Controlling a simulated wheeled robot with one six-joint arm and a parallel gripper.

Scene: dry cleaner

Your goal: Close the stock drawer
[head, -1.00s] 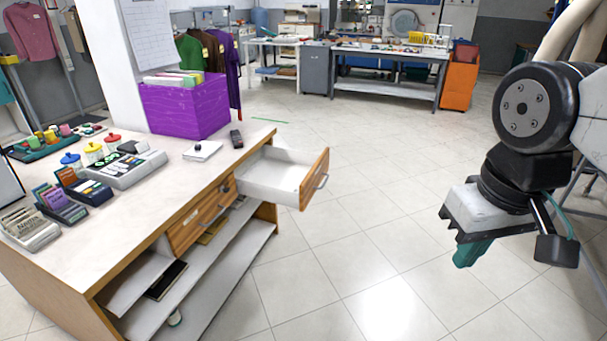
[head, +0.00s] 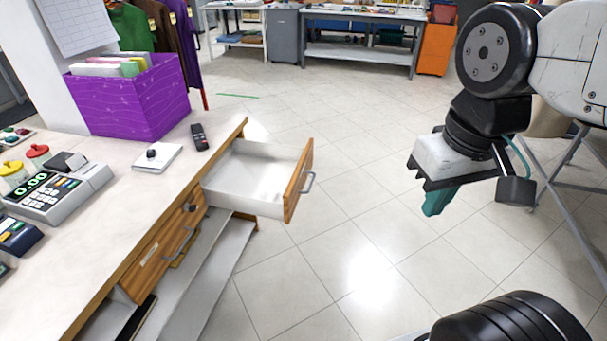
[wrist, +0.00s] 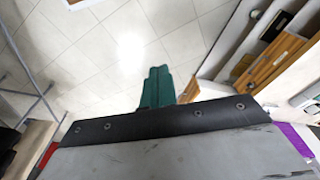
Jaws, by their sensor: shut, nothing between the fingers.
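The stock drawer (head: 255,178) stands pulled out from the far end of the wooden counter. Its inside is white and looks empty, and its wooden front has a metal handle (head: 308,183). My gripper (head: 438,200) hangs in the air to the right of the drawer front, clear of it and over the floor. Its green fingers are together with nothing between them. In the wrist view the green fingers (wrist: 157,88) point out over the tiled floor, with wooden drawer fronts at the right.
A shut drawer (head: 165,250) sits nearer in the same counter, above an open shelf. On the counter stand a purple box (head: 130,100), a cash register (head: 60,190), a white pad (head: 157,158) and a dark remote (head: 199,137). The floor (head: 350,200) between drawer and gripper is clear.

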